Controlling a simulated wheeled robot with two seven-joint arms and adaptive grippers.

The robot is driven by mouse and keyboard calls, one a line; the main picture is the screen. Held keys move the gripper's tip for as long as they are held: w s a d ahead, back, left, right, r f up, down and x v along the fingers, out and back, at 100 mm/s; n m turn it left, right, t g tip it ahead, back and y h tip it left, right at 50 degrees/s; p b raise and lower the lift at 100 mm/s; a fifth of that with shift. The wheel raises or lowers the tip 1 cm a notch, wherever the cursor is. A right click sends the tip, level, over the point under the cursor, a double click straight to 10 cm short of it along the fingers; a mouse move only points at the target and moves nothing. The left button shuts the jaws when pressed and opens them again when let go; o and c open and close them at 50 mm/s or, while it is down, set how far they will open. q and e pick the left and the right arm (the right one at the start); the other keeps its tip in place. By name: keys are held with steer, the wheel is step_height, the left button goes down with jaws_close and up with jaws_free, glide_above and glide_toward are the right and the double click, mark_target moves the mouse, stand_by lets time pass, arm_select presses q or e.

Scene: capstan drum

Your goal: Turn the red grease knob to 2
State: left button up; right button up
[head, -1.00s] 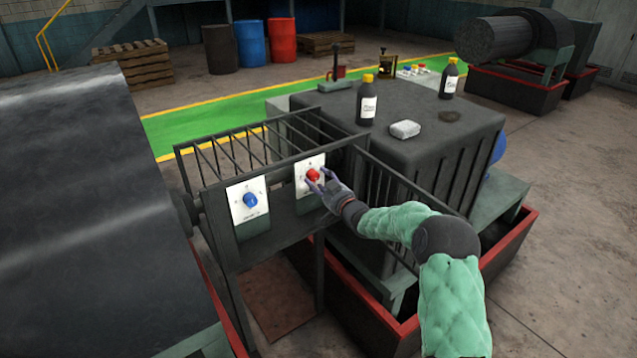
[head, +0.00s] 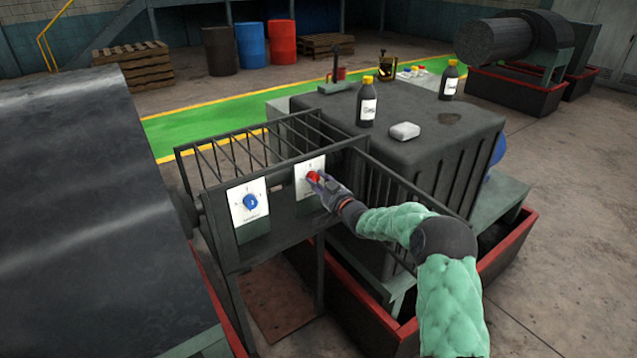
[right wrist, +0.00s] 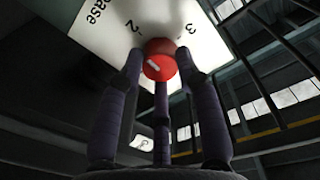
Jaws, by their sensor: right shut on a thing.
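The red grease knob (head: 313,176) sits on a white dial plate (head: 301,186) on the dark machine panel. In the right wrist view the knob (right wrist: 159,58) shows a short white mark on its face. The printed numerals 2 and 3 show on the plate (right wrist: 165,18) behind it; I cannot tell which numeral the mark faces. My right gripper (head: 320,181) is shut on the knob, its fingers (right wrist: 160,72) around the knob's sides. In the head view the fingers cover part of the knob. My left gripper is not in view.
A blue knob (head: 250,202) on its own white plate is just left. Railing bars (head: 235,157) stand behind the panel. A large drum (head: 85,210) fills the left.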

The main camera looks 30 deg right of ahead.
steer(key=shift+f, duration=0.1)
steer(key=o, duration=1.1)
steer(key=shift+o, duration=0.2)
steer(key=s, duration=1.2)
steer(key=shift+d, duration=0.15)
